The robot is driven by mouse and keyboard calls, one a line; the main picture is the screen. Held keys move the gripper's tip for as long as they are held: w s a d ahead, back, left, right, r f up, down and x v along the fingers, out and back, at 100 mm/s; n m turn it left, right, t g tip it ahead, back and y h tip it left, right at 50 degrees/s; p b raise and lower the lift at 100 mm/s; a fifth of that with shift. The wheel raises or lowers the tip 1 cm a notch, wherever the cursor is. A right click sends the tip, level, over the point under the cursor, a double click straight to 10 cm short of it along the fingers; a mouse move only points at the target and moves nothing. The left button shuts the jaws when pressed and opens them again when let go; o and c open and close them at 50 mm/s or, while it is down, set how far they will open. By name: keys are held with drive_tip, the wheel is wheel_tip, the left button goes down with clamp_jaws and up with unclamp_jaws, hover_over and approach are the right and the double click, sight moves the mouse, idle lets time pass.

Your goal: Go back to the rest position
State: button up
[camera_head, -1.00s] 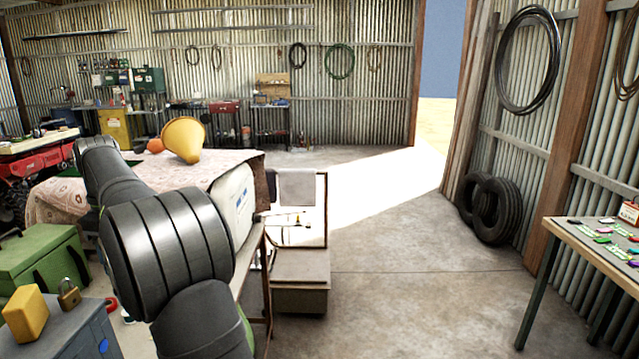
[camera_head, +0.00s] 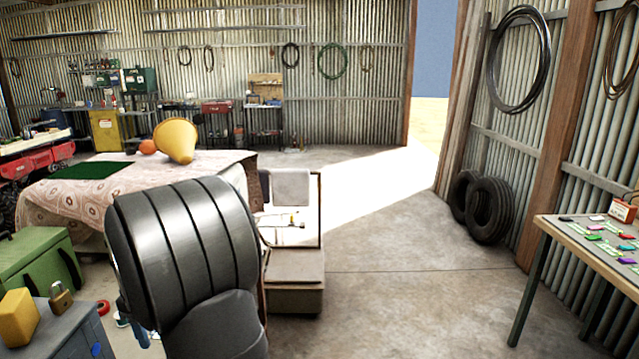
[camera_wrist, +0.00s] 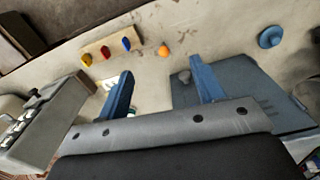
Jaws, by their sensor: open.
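My gripper (camera_wrist: 161,68) shows in the wrist view with its two blue fingers wide apart. Nothing is held between them. In the head view my arm's thick dark joint fills the lower middle, and the gripper itself is out of sight. Beyond the fingers in the wrist view lies a pale surface with a light wooden strip (camera_wrist: 97,47) bearing yellow, red and blue pieces.
A cloth-covered table (camera_head: 45,200) with a yellow cone (camera_head: 177,140) stands behind my arm. A green box (camera_head: 38,262) and a grey cabinet with a padlock (camera_head: 61,298) stand at left. A wooden table (camera_head: 575,240) is at right, tyres (camera_head: 488,210) behind it.

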drive_tip(key=s+d+f, duration=0.5)
drive_tip(key=d+f, duration=0.1)
drive_tip(key=f, duration=0.2)
drive_tip(key=shift+s+d, duration=0.15)
drive_tip(key=shift+d, duration=0.1)
